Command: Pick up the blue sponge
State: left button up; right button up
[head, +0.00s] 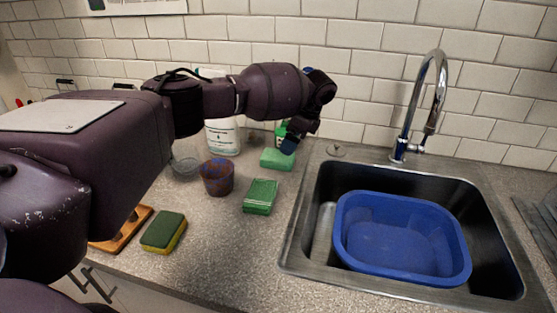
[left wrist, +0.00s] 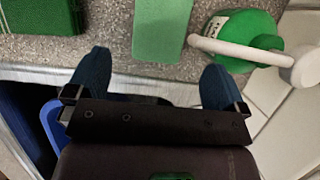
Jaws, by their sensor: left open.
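No sponge in view looks clearly blue. A plain light green sponge (head: 276,159) lies at the back of the counter, below my left gripper (head: 296,140). It also shows in the left wrist view (left wrist: 160,32), beyond the fingertips and between them. My left gripper (left wrist: 155,82) is open and empty, with its blue-tipped fingers spread. A darker green scouring sponge (head: 260,197) lies nearer the front, and a green and yellow sponge (head: 163,232) lies farther left. My right gripper is not in view.
A blue tub (head: 401,250) sits in the sink (head: 310,240) at right, below the faucet (head: 430,95). A patterned cup (head: 216,178), a glass bowl (head: 184,167) and a white bottle (head: 223,138) stand left. A green bottle (left wrist: 245,35) stands close beside the light green sponge.

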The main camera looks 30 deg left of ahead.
aim_at(284, 156)
pick_arm(q)
jog(key=x, duration=0.6)
jog(key=shift+d+f, duration=0.1)
jog(key=shift+f, duration=0.3)
jog(key=c, duration=1)
